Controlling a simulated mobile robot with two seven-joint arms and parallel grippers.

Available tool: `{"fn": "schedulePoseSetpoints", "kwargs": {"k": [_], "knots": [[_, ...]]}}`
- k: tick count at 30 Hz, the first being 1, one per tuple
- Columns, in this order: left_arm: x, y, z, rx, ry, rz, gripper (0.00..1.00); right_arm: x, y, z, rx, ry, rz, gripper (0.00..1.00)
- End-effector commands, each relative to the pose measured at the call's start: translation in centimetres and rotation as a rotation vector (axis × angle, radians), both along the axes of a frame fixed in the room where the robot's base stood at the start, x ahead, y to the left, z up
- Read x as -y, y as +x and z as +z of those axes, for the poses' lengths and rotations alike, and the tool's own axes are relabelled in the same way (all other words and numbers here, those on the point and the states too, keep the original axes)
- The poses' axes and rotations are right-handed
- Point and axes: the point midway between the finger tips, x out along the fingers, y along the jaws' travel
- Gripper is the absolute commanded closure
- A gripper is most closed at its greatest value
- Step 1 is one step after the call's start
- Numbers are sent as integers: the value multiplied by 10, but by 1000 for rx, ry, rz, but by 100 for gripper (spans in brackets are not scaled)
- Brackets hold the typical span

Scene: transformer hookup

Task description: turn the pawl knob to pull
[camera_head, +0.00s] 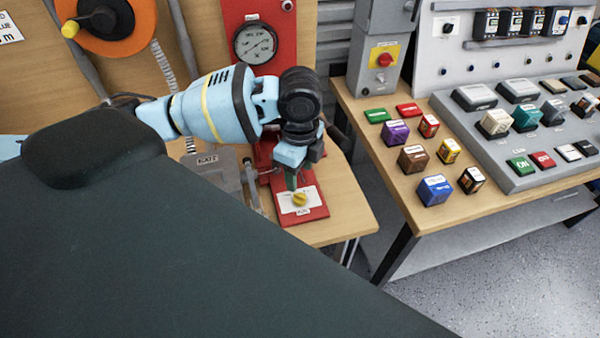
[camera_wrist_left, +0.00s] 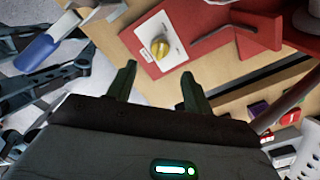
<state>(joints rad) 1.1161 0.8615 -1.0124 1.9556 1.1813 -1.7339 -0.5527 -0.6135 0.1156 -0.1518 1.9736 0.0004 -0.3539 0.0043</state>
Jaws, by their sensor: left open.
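The yellow pawl knob (camera_head: 300,199) sits on a white plate on a red base (camera_head: 312,213) at the front edge of the wooden bench. In the left wrist view the knob (camera_wrist_left: 160,47) shows beyond my fingertips, on its white plate. My left gripper (camera_head: 292,180) points down just above and behind the knob in the head view. In the left wrist view my left gripper (camera_wrist_left: 157,75) has its two fingers apart with nothing between them. The fingers do not visibly touch the knob. The lettering on the plate is too small to read surely. My right gripper is not in view.
A red panel with a pressure gauge (camera_head: 256,43) stands behind my arm. A grey block (camera_head: 216,172) lies left of the red base. The right-hand table (camera_head: 385,187) carries several coloured blocks and a grey console (camera_head: 520,180). Floor shows between the tables.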

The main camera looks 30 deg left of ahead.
Motion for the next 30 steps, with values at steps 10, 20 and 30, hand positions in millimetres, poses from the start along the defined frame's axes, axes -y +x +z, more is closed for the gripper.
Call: {"fn": "schedulePoseSetpoints", "kwargs": {"k": [10, 20, 30], "knots": [[0, -1, -43, -5, 2, 1, 49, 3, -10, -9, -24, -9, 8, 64], [0, 0, -76, 0, 1, 1, 49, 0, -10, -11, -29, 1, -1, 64], [0, 0, -77, 2, 0, 0, 51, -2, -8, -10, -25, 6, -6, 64]]}}
